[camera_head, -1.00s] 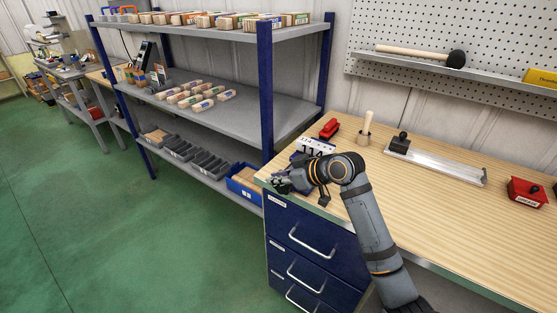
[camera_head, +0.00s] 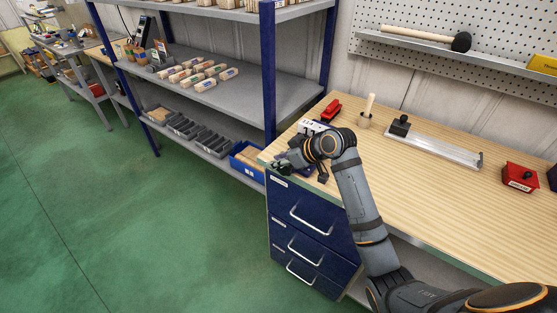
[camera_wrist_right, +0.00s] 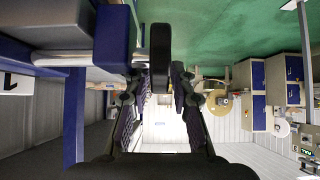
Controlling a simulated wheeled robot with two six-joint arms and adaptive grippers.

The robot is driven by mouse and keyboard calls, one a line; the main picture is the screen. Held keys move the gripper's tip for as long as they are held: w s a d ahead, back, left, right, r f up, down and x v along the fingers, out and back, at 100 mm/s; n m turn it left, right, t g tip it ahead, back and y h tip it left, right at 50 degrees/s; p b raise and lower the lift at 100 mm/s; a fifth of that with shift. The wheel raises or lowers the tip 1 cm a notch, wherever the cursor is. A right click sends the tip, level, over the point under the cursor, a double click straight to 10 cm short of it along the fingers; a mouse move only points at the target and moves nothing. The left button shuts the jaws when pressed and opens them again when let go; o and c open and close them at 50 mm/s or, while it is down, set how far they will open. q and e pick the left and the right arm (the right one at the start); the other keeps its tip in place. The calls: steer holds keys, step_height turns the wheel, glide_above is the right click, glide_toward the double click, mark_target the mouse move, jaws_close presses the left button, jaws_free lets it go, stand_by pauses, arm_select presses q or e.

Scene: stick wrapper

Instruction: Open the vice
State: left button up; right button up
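The blue vice (camera_wrist_right: 112,40) is at the near left corner of the wooden bench. In the head view it is mostly hidden behind my right gripper (camera_head: 283,164). The right wrist view shows a blue jaw block, a bare metal screw (camera_wrist_right: 60,60) and a dark upright handle bar (camera_wrist_right: 160,45). The two fingers of my right gripper (camera_wrist_right: 160,80) stand on either side of the bar's lower end. The bar fills the narrow gap between the fingertips, and they seem closed on it. My left gripper is not in view.
On the bench (camera_head: 410,190) stand a red stapler-like tool (camera_head: 332,110), a wooden-handled tool in a holder (camera_head: 366,118), a metal rail (camera_head: 440,148) and a red box (camera_head: 520,178). Shelving (camera_head: 220,105) stands to the left. The bench's middle is clear.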

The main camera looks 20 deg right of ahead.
steer(key=shift+o, duration=0.5)
steer(key=shift+d+r, duration=0.1)
steer(key=shift+r, duration=0.05)
steer(key=v, duration=0.7)
steer(key=shift+s+r, duration=0.25)
steer(key=shift+s, duration=0.05)
steer(key=shift+d, duration=0.1)
